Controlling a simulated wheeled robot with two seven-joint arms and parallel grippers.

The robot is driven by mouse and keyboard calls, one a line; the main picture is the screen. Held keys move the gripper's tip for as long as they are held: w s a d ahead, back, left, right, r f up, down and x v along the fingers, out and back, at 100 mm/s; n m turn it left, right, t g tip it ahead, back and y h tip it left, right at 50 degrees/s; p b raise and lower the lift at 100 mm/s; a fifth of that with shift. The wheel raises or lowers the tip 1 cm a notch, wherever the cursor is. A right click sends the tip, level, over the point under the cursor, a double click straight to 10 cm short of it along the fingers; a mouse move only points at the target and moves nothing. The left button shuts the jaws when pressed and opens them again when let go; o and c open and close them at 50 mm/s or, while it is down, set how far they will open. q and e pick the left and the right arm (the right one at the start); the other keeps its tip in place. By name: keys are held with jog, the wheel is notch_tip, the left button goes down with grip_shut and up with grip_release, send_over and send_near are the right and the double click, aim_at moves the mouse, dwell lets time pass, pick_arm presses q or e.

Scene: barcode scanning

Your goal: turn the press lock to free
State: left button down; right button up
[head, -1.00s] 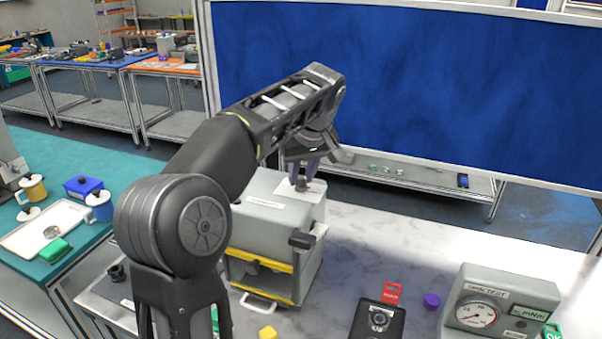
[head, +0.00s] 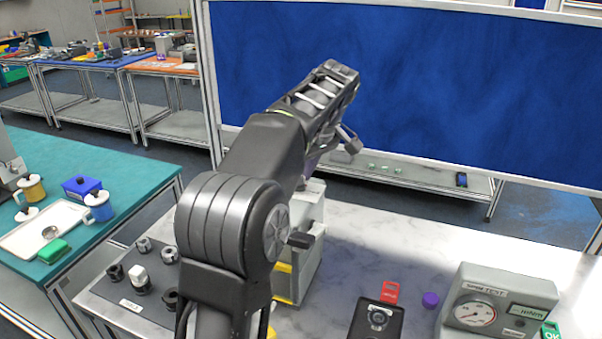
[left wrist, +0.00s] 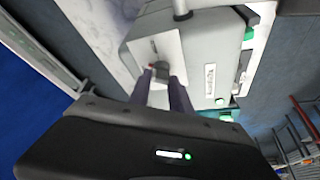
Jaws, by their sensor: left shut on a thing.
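The press (head: 312,208) is a grey box on the marble bench, mostly hidden behind my left arm in the head view. In the left wrist view its grey housing (left wrist: 205,55) carries a white plate (left wrist: 170,46) with a small dark lock knob (left wrist: 161,70). My left gripper (left wrist: 160,82) is shut on this knob, with a purple finger on each side of it. A small red mark shows on the plate beside the knob. In the head view the knob and fingertips are hidden by my arm. My right gripper is not in view.
A black lever end (head: 301,240) sticks out from the press. A grey tray (head: 112,305) with several dark fittings lies at left. A black device (head: 378,322), a red tag (head: 390,292), a purple cap (head: 430,299) and a gauge box (head: 500,303) stand at right.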

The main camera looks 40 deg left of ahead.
pick_arm(q)
jog(key=c, duration=1.2)
grip_release()
jog(key=shift+d+r, duration=0.15)
jog(key=shift+r, duration=0.2)
jog(key=s+d, duration=0.1)
jog(key=d, duration=0.7)
jog(key=s+d, duration=0.1)
jog(key=d, duration=0.3)
jog(key=shift+s+r, duration=0.25)
jog(key=shift+s, duration=0.05)
jog(key=shift+a, duration=0.1)
